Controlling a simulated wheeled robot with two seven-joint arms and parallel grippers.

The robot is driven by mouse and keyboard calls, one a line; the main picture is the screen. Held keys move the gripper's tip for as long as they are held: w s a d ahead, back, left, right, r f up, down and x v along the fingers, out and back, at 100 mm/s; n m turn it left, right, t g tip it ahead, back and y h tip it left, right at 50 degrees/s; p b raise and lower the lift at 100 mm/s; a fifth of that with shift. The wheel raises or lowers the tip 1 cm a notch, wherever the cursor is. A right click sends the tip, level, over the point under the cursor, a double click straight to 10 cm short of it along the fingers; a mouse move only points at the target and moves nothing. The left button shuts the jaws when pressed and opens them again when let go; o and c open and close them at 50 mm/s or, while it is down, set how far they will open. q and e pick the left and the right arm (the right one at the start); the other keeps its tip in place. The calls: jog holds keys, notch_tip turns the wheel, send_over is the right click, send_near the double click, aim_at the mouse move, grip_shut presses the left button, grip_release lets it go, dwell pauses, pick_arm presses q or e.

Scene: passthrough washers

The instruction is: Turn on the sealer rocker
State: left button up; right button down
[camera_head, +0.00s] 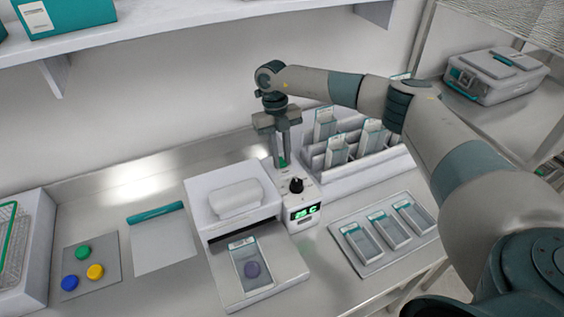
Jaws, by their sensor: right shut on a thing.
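The sealer (204,200) is a white machine on the metal bench, with a narrow control column on its right side. The column carries a black knob (296,185) and a lit green display (305,212). The green sealer rocker (283,163) is at the back top of the column, partly hidden by the fingers. My right gripper (282,160) points down there, its fingers closed together on the rocker. Whether the rocker is tipped on or off cannot be seen. My left gripper is not in view.
A rack (375,170) of pouches stands behind right, and a tray (365,268) with three pouches lies at the front right. Coloured caps (95,271) and a teal-edged sheet (163,255) lie left.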

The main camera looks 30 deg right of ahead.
jog(key=shift+w+f+g+b, duration=0.2)
jog(key=shift+w+g+b, duration=0.1)
jog(key=shift+g+b, duration=0.55)
jog(key=shift+r+b, duration=0.2)
jog(key=shift+b, duration=0.15)
jog(key=shift+d, duration=0.1)
jog(key=c, duration=1.6)
grip_release()
jog(key=shift+w+r, duration=0.1)
